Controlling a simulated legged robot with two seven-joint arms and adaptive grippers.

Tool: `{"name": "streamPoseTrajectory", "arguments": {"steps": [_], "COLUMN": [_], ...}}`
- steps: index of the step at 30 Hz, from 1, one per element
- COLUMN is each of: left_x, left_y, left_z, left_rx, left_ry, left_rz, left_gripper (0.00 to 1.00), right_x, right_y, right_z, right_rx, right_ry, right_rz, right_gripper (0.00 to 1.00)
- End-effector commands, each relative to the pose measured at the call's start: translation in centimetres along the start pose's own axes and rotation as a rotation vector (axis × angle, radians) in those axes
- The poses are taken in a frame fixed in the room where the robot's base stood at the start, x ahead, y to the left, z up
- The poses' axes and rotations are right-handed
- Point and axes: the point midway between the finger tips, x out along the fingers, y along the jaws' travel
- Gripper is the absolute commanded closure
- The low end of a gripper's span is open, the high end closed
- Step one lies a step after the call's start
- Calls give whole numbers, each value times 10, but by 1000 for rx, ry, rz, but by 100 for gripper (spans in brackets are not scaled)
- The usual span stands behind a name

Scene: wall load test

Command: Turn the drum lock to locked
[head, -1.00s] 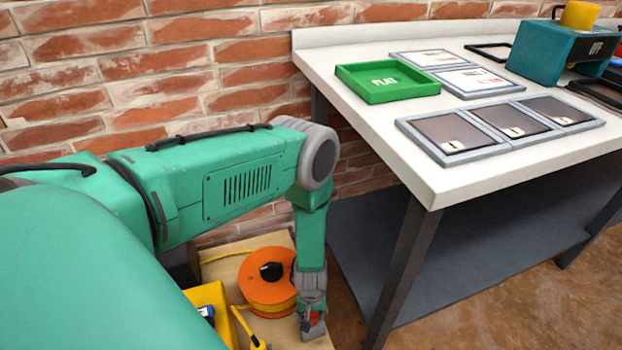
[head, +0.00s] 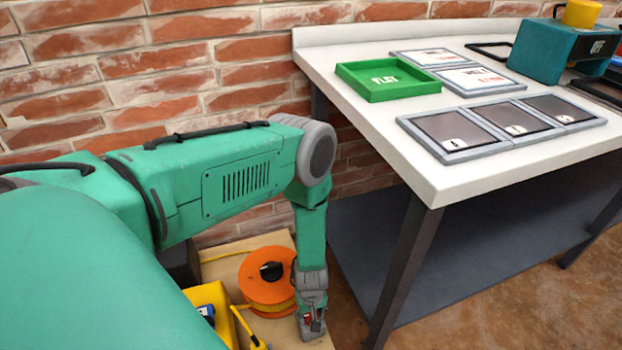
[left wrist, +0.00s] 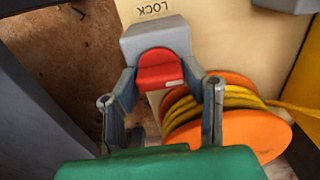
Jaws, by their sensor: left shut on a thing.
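The drum lock is a grey block (left wrist: 155,38) with a red knob (left wrist: 160,68) in the left wrist view, beside a sign reading LOCK (left wrist: 153,9). My left gripper (left wrist: 160,82) has one finger on each side of the red knob and is shut on it. In the head view my left gripper (head: 312,322) points down at the right edge of a wooden board, with a bit of red between its fingers. The orange drum (head: 256,290) with yellow cable is just left of it; it also shows in the left wrist view (left wrist: 250,130). My right gripper is not in view.
A white-topped workbench (head: 480,185) with a dark leg (head: 400,270) stands close right of my left gripper. It carries a green tray (head: 370,92) and framed panels. A yellow box (head: 212,300) lies left of the drum. A brick wall (head: 130,70) is behind.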

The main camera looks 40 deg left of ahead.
Motion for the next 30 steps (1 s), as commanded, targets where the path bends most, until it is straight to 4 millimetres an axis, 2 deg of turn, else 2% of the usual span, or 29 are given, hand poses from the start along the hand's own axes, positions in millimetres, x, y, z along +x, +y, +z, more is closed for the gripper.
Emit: {"name": "streamPoseTrajectory", "arguments": {"steps": [2,3,4,13,17,30], "left_x": [1,1,1,0,-10,-96], "left_y": [0,0,0,0,1,1], "left_z": [5,5,4,2,0,2], "left_rx": [-1,-1,-1,0,0,0], "left_ry": [-10,-9,-9,-3,-3,-5], "left_rz": [-2,-2,-2,0,1,1], "left_gripper": [91,48,41,41,41,41], "right_x": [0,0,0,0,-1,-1], "right_y": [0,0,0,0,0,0], "right_z": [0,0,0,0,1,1], "right_rx": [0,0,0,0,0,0], "right_ry": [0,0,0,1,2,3], "right_rz": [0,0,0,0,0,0], "right_gripper": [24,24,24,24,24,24]}}
